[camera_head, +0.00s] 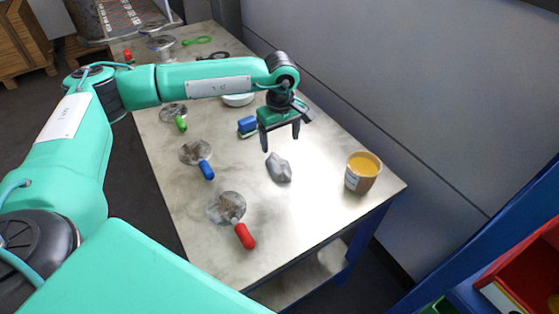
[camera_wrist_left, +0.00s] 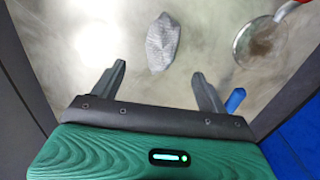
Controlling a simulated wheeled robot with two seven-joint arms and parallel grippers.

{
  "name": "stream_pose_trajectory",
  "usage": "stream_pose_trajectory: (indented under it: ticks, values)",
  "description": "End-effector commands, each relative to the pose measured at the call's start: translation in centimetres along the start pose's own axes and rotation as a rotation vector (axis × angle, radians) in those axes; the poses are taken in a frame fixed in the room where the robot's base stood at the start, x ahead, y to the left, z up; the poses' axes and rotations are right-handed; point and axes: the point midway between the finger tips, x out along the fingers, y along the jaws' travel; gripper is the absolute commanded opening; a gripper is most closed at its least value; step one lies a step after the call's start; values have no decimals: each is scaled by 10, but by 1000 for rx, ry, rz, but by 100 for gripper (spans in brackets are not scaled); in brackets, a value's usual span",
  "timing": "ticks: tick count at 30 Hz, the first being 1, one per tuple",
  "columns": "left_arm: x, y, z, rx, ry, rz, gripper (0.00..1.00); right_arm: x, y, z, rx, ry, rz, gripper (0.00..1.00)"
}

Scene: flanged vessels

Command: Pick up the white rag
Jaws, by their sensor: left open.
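The rag (camera_head: 279,168) is a small crumpled cloth, light grey to white, lying on the metal table near its front right part. It also shows in the left wrist view (camera_wrist_left: 162,43), beyond and between the two fingers. My left gripper (camera_head: 281,143) is open and empty, pointing down above the table just behind the rag. In the left wrist view the left gripper's fingers (camera_wrist_left: 160,80) are spread apart, with bare table between them. The rag is apart from both fingers. My right gripper is not in view.
A tub with yellow contents (camera_head: 362,172) stands right of the rag. Tools with red (camera_head: 244,236), blue (camera_head: 206,170) and green (camera_head: 181,124) handles lie along the left side. A blue block-like item (camera_head: 247,126) and a white bowl (camera_head: 238,99) are behind. A wall borders the right.

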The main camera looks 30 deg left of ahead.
Motion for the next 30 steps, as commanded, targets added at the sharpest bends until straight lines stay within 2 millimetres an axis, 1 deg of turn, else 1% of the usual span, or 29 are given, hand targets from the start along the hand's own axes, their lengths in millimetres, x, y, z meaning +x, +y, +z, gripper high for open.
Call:
stream_pose_trajectory:
  ticks: [2, 3, 6, 11, 15, 18, 22, 25, 30]
  values:
    - [14, -1, 0, -1, -2, -4, 76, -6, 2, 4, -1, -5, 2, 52]
    - [22, -1, 0, 0, -1, -4, 76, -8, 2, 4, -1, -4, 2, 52]
    - [36, 0, 0, 0, -1, -2, 76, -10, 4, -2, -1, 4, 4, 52]
    - [48, 0, 0, 1, 0, -1, 76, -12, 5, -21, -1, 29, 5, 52]
    - [60, -2, 0, 1, -1, -3, 76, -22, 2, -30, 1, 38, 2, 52]
    - [75, -4, -1, 0, 0, -3, 76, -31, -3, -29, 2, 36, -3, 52]
    - [93, -3, 0, 0, -1, -2, 76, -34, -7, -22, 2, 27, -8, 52]
    - [99, -3, -1, 0, -1, 0, 76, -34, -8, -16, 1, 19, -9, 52]
    - [100, -3, -1, 0, 0, 0, 76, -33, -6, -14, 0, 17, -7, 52]
